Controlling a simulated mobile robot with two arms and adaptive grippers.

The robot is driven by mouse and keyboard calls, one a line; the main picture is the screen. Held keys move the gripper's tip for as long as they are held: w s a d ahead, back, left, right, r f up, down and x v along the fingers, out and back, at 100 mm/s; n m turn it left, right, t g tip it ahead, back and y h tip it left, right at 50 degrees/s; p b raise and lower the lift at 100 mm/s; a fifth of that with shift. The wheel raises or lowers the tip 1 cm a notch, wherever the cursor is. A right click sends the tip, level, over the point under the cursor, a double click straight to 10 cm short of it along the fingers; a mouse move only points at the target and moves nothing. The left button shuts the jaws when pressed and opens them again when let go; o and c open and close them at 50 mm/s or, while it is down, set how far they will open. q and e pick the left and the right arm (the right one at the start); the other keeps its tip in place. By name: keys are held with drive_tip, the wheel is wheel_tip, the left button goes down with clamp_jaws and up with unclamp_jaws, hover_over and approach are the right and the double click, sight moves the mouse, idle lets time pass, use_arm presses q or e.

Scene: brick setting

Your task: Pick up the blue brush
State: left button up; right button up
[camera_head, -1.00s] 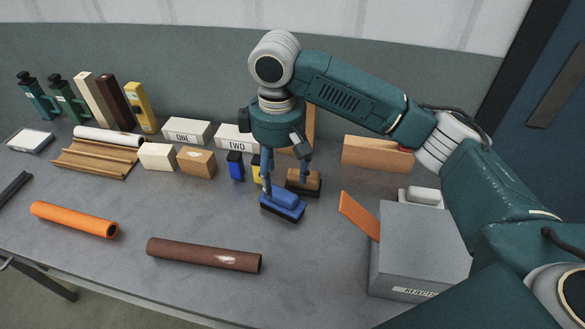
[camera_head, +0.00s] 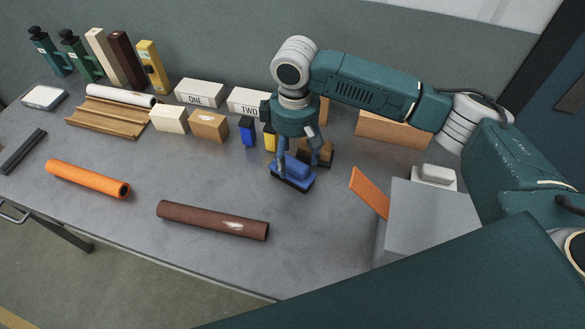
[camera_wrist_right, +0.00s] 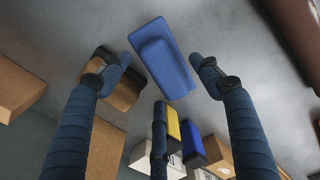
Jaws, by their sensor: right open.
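The blue brush (camera_head: 297,169) lies on the grey table, its blue back up over a dark base. My right gripper (camera_head: 304,158) points down over it, with fingers close around the brush's far part. In the right wrist view, the brush (camera_wrist_right: 163,60) shows between the spread fingertips of the open gripper (camera_wrist_right: 160,66), with gaps on both sides. A third finger shows below it. I cannot tell whether any finger touches the brush. My left gripper is not in view.
A brown brush (camera_head: 318,150) lies close behind the gripper. Blue (camera_head: 247,131) and yellow (camera_head: 270,138) small blocks stand to its left. A grey box (camera_head: 428,218) with an orange board (camera_head: 369,192) is at right. The brown tube (camera_head: 213,220) lies in front; table between is clear.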

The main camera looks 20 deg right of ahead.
sight(294, 159)
drive_tip(key=shift+f, duration=0.85)
drive_tip(key=c, duration=1.5)
wheel_tip(294, 159, up, 20)
drive_tip(key=shift+r, duration=0.1)
drive_tip(key=o, duration=0.8)
drive_tip(key=c, duration=0.4)
drive_tip(key=shift+r, duration=0.1)
